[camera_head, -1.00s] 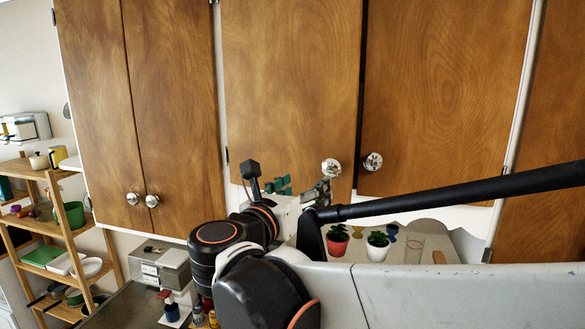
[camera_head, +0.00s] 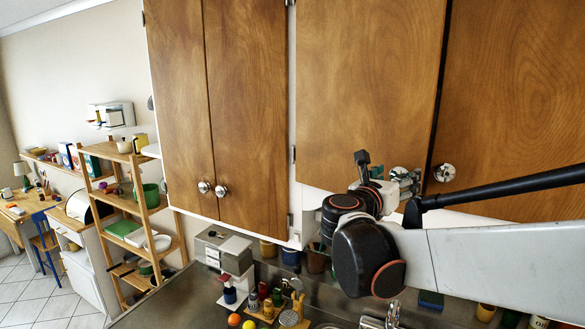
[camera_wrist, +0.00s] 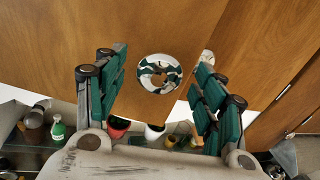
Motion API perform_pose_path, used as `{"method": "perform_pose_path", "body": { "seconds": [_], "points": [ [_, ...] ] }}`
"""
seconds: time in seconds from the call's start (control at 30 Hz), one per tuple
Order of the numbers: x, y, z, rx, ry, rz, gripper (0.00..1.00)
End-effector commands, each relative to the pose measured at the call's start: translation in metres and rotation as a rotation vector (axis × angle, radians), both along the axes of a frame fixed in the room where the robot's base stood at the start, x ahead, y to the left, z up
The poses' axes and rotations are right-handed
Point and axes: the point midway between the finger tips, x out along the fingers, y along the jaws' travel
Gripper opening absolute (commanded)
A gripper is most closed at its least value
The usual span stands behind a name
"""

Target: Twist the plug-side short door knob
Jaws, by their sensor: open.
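A round shiny metal knob (camera_head: 400,174) sits low on the left short wooden door (camera_head: 365,90). In the wrist view this knob (camera_wrist: 159,73) shows between my two fingers, with clear gaps on both sides. My gripper (camera_wrist: 163,84) is open, its green-padded fingers on either side of the knob. In the head view my gripper (camera_head: 405,184) overlaps the lower part of this knob. Contact cannot be told. A second knob (camera_head: 444,173) is on the right short door (camera_head: 510,90); in the wrist view it is mostly hidden behind the right finger. No plug is clearly visible.
Two taller doors with low knobs (camera_head: 213,189) stand to the left. Below are a counter with bottles, pots and a grey appliance (camera_head: 222,250). A wooden shelf (camera_head: 130,215) stands further left.

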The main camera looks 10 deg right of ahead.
Motion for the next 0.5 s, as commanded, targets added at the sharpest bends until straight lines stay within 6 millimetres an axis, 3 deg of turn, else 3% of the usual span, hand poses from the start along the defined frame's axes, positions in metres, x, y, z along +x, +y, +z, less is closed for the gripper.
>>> {"method": "perform_pose_path", "body": {
  "seconds": [0.23, 0.43, 0.5],
  "points": [
    [0.0017, -0.0003, -0.0003, 0.0, 0.0, 0.0, 0.64],
    [0.0015, -0.0002, -0.0003, 0.0, 0.0, 0.0, 0.2],
    [0.0015, -0.0001, -0.0002, 0.0, 0.0, 0.0, 0.2]
  ]
}}
